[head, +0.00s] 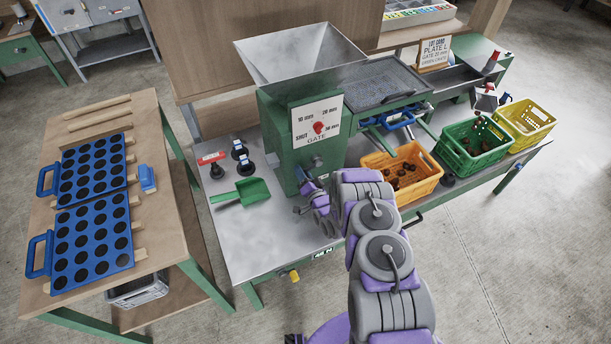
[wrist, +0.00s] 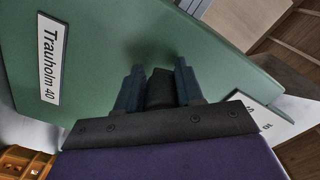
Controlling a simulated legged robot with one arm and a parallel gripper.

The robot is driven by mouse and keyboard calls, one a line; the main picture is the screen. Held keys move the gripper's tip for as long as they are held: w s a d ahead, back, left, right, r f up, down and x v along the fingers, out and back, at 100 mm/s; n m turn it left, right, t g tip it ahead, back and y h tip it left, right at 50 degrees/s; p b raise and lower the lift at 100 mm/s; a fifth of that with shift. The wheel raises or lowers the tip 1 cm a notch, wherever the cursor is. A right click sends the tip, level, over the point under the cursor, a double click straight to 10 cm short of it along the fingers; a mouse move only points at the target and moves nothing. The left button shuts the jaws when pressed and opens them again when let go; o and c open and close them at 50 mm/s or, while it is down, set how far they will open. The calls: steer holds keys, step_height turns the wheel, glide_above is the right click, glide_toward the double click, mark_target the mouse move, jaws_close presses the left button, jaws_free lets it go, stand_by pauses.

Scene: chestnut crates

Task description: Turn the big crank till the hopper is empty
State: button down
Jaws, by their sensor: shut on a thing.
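The green machine (head: 275,130) carries a grey metal hopper (head: 300,55); its visible inner walls are bare, and its lowest part is hard to see. My gripper (head: 308,190) is at the machine's front, low beside the gate panel. In the wrist view my gripper (wrist: 160,88) is shut on a dark cylindrical crank grip (wrist: 160,90), with one bluish finger on each side. The crank's arm is hidden. The gate panel (head: 318,110) has a red knob (head: 319,127) amid the size marks.
An orange crate (head: 420,188), a green crate (head: 470,163) with several chestnuts, and a yellow crate (head: 532,133) stand right. The orange crate holds chestnuts too. A green scoop (head: 252,190) lies left of my gripper. Blue perforated plates (head: 92,215) lie on the left table.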

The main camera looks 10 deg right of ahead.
mark_target(299, 160)
steer(key=shift+w+a+r+m+p, duration=0.1)
steer(key=shift+a+r+m+p, duration=0.05)
steer(key=shift+r+m, duration=0.35)
steer(key=shift+a+r+m+p, duration=0.15)
steer(key=shift+r+m, duration=0.15)
steer(key=shift+r, duration=0.25)
steer(key=shift+w+d+r+m+p, duration=0.15)
steer(key=shift+r+m+p, duration=0.4)
steer(key=shift+m, duration=0.45)
steer(key=shift+s+d+r+m+p, duration=0.1)
steer(key=shift+r+m+p, duration=0.25)
steer(key=shift+r+m, duration=0.45)
steer(key=shift+w+d+f, duration=0.1)
steer(key=shift+f, duration=0.05)
steer(key=c, duration=1.1)
jaws_free()
steer(key=o, duration=0.3)
steer(key=shift+f, duration=0.25)
steer(key=shift+s, duration=0.2)
steer(key=shift+s+d+f, duration=0.1)
steer(key=shift+s+d, duration=0.05)
steer(key=shift+s, duration=0.35)
steer(key=p+v, duration=0.1)
steer(key=v, duration=0.7)
steer(key=p+v, duration=0.1)
steer(key=v, duration=0.7)
steer(key=shift+s+f, duration=0.1)
steer(key=shift+f, duration=0.15)
